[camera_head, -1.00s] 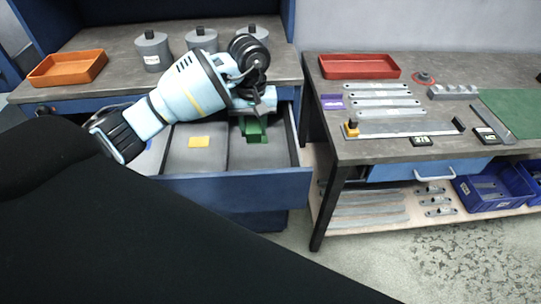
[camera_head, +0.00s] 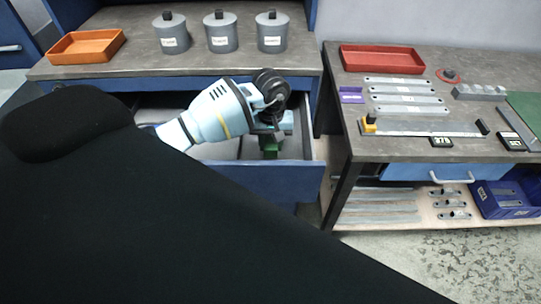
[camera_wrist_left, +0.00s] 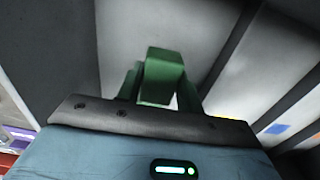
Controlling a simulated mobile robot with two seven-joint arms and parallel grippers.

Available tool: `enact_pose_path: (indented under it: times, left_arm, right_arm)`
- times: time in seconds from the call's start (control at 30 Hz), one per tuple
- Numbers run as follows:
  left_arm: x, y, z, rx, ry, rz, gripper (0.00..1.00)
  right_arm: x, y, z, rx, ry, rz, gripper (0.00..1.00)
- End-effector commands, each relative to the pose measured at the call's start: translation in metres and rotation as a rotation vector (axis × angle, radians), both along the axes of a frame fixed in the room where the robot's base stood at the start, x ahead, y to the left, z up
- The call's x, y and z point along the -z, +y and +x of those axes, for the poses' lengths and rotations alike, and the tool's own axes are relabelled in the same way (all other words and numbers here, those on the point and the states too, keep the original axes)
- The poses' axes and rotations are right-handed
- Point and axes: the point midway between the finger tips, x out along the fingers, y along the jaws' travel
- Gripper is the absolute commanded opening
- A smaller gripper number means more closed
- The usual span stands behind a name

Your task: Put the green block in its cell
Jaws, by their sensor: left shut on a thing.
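The green block (camera_head: 270,146) is under my left gripper (camera_head: 270,132) at the right part of the open drawer (camera_head: 250,182). In the left wrist view the green block (camera_wrist_left: 163,76) sits between the green-looking fingers of my left gripper (camera_wrist_left: 160,92), which is shut on it. Grey cells with dark dividers (camera_wrist_left: 232,48) lie beyond the block in that view. I cannot tell whether the block touches the cell floor. The arm and drawer front hide much of the drawer inside in the head view. My right gripper is not in view.
Several lidded grey canisters (camera_head: 221,33) and an orange tray (camera_head: 87,47) stand on the bench above the drawer. The right bench holds a red tray (camera_head: 382,59), metal strips (camera_head: 408,99) and a purple piece (camera_head: 351,95). Drawer walls and dividers are close around the gripper.

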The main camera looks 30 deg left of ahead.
Motion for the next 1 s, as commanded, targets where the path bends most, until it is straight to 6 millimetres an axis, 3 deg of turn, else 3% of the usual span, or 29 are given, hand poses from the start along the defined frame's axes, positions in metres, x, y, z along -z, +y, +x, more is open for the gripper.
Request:
enact_pose_path:
  times: [0.1,0.37,0.63,1.0]
  left_arm:
    - [0.012,0.000,0.001,0.000,-0.002,-0.001,0.10]
    - [0.018,0.000,0.001,0.000,-0.001,0.000,0.10]
    - [0.050,-0.001,0.000,0.000,-0.001,-0.001,0.10]
    - [0.055,0.000,0.000,0.001,0.000,0.001,0.10]
  right_arm:
    - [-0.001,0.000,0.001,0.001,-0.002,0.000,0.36]
    - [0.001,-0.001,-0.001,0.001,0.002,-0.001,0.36]
    - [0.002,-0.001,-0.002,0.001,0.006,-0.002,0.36]
    - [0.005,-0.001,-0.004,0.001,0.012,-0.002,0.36]
